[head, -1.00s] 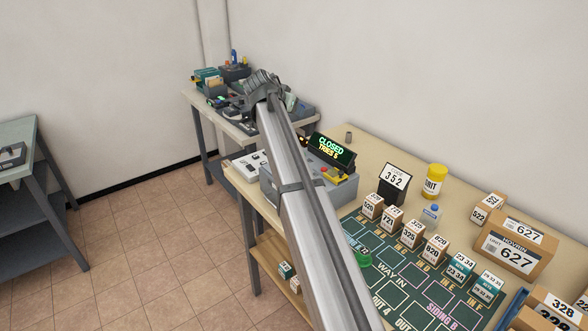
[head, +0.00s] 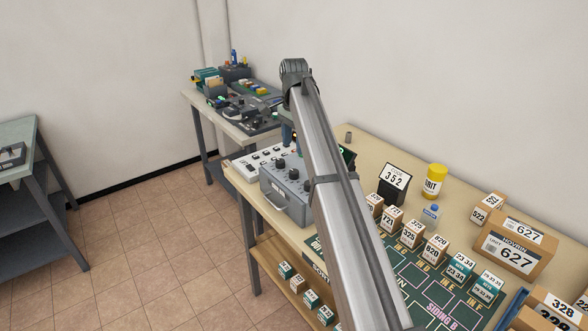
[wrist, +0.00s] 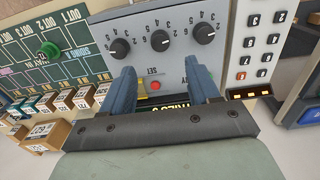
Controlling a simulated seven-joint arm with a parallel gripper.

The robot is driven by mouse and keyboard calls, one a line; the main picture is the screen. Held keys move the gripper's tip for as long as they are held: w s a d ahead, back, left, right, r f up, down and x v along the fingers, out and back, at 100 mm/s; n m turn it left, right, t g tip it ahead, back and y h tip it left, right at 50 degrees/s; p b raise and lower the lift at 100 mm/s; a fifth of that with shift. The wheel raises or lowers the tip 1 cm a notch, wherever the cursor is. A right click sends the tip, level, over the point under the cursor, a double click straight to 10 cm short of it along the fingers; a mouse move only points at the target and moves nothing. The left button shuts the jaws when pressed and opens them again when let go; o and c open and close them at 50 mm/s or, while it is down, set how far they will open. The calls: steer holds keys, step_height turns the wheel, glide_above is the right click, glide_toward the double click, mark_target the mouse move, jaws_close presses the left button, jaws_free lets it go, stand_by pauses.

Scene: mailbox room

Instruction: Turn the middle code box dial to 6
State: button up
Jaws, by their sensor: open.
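The code box (head: 287,190) is a grey box with a front handle on the bench, left of my arm in the head view. In the wrist view its panel (wrist: 172,16) carries three black dials in a row with numbers around them. The middle dial (wrist: 160,41) lies beyond the space between my fingers; its exact pointer setting is too small to read. My gripper (wrist: 159,78) is open and empty, its two blue fingers apart, with no contact with the dial visible. A red button (wrist: 155,86) shows between the fingers. In the head view my arm hides most of the gripper.
A white keypad panel (wrist: 262,47) stands right of the box in the wrist view. A green siding board (head: 430,282) with numbered boxes lies right of my arm in the head view. The lit display (head: 348,154) is mostly hidden behind my arm.

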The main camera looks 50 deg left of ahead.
mark_target(294, 171)
step_height(294, 171, down, 10)
stand_by(0.5)
steer(key=shift+c, duration=0.2)
steer(key=c, duration=1)
